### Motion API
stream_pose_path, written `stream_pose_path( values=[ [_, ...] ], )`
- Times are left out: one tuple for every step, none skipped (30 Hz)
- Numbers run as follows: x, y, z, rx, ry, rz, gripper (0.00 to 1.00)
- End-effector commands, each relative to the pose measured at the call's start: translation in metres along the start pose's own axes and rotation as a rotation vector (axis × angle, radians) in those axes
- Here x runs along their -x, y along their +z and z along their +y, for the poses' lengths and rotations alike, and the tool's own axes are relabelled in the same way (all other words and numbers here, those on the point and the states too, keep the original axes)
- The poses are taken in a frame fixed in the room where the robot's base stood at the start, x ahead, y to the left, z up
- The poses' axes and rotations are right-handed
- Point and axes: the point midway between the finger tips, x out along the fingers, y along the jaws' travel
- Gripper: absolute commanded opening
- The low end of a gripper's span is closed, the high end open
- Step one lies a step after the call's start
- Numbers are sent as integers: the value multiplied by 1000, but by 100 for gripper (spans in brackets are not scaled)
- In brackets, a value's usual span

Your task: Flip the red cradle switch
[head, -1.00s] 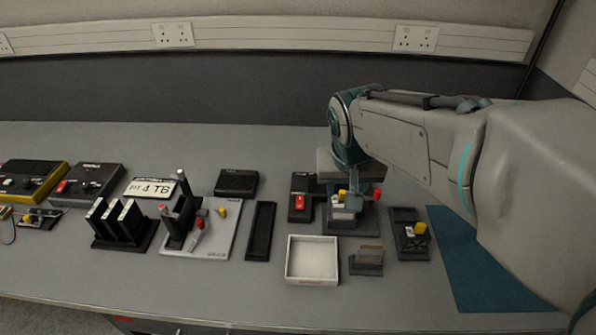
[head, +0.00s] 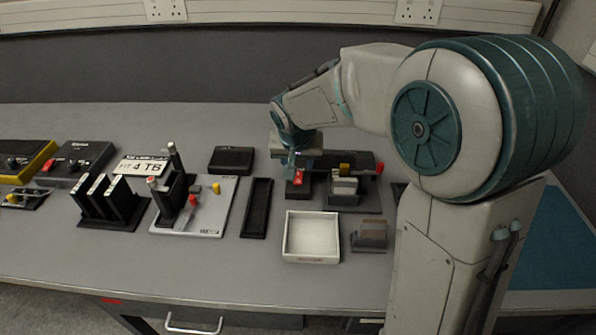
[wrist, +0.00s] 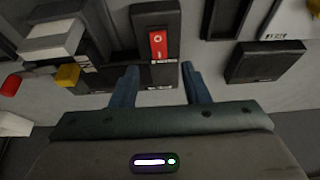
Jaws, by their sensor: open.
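The red cradle switch (head: 298,178) is a red rocker on a small black unit (head: 305,192). In the wrist view the red rocker (wrist: 159,45) sits upright in the picture on its black housing, with a light mark on it. My gripper (wrist: 158,72) is open and empty, its two blue fingers spread to either side below the rocker in that view. In the head view my gripper (head: 290,163) hangs over the far end of the switch unit. I cannot tell whether a finger touches it.
A black stand with grey blocks (head: 345,188) and a yellow knob (head: 345,169) is close on the right. A white tray (head: 312,258) lies in front, with a small card holder (head: 369,236) beside it. A narrow black tray (head: 256,208) lies left, a black box (head: 231,159) behind it.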

Motion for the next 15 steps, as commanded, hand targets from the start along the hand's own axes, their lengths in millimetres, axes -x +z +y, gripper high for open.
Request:
stream_pose_path(
  values=[
    [-13, 1, 0, 1, 2, -4, 42],
    [-18, 1, 0, 0, 2, -3, 42],
    [-25, 1, 0, 0, 1, -4, 42],
    [-30, 1, 1, 0, 2, -3, 42],
    [-34, 1, 0, 1, 1, -2, 42],
    [-39, 0, 0, 0, 1, -2, 42],
    [-42, 0, 0, -1, 1, -2, 42],
    [-45, 0, 1, -1, 1, -2, 42],
    [-48, 0, 0, -1, 1, -1, 42],
    [-50, 0, 0, 0, 1, 0, 42],
    [-52, 0, 0, 0, 1, 0, 42],
    [-53, 0, 0, 0, 1, 0, 42],
    [-54, 0, 0, 0, 1, 0, 42],
    [-55, 0, 0, 0, 1, 0, 42],
    [-55, 0, 0, 0, 1, 0, 42]
  ],
)
